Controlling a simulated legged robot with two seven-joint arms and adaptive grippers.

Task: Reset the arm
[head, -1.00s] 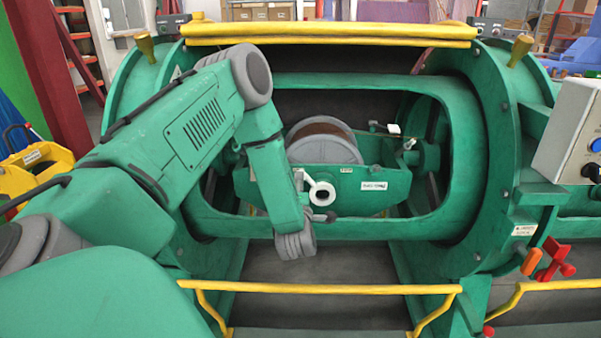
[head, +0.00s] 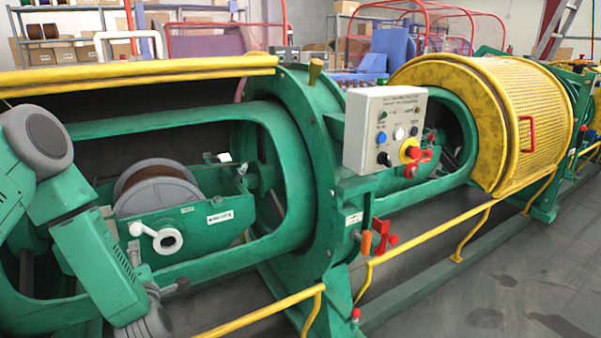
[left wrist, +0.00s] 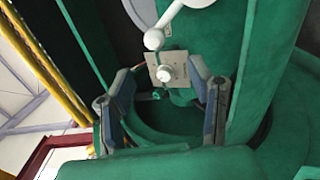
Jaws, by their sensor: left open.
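My left arm (head: 75,215) comes in at the left edge of the head view, bent down in front of the green machine. My left gripper (head: 158,284) is at its lower end, partly hidden behind the wrist. In the left wrist view the gripper (left wrist: 162,78) is open, its two dark fingers apart with nothing held. A metal plate with a round knob (left wrist: 165,74) shows between and beyond the fingertips; I cannot tell whether they touch it. A white handle (head: 166,240) is on the green cradle above the gripper. My right gripper is not in view.
A reel (head: 155,184) sits in the cradle behind my arm. A control box (head: 388,130) and a red lever (head: 384,236) are right of it. A yellow mesh guard (head: 490,120) stands farther right. A yellow rail (head: 440,240) runs along the front; the floor at the lower right is clear.

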